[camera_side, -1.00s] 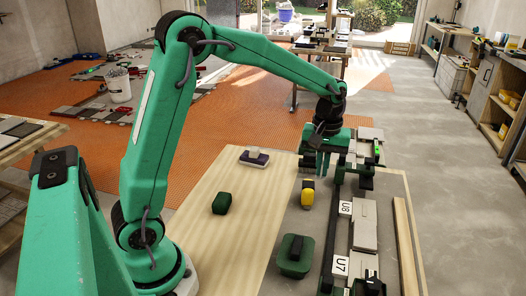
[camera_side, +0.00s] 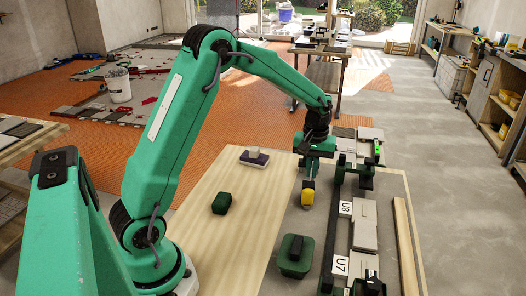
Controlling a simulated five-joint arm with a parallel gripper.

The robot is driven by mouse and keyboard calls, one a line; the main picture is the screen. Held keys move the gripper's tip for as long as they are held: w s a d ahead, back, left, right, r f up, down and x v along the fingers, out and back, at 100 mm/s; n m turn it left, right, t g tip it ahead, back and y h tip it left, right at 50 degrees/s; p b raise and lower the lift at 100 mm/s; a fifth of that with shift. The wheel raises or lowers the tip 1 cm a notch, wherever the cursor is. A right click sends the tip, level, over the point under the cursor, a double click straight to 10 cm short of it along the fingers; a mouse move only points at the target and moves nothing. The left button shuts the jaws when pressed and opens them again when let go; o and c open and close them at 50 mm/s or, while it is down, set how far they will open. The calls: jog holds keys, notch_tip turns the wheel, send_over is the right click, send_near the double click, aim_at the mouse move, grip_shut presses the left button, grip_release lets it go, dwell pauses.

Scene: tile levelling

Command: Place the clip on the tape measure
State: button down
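A small yellow and black block (camera_side: 307,198), which looks like the tape measure, stands on the right part of the work table. My gripper (camera_side: 312,174) points down just behind and above it, slightly to its right in the picture. The gap between the fingers is too small to make out, so I cannot tell whether they are open or hold anything. I cannot pick out the clip with certainty; it may be hidden at the fingers or too small to see.
A green container (camera_side: 294,259) is near the front. A dark rail with tiles (camera_side: 363,232) marked U8 and U7 runs along the right. The board's middle is clear.

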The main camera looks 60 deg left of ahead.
jog(key=shift+f, duration=1.2)
jog(key=shift+f, duration=0.15)
jog(key=c, duration=1.6)
grip_release()
jog(key=shift+c, duration=0.2)
notch_tip(320, 180, up, 12)
jog(key=shift+r, duration=0.2)
jog(key=shift+s, duration=0.1)
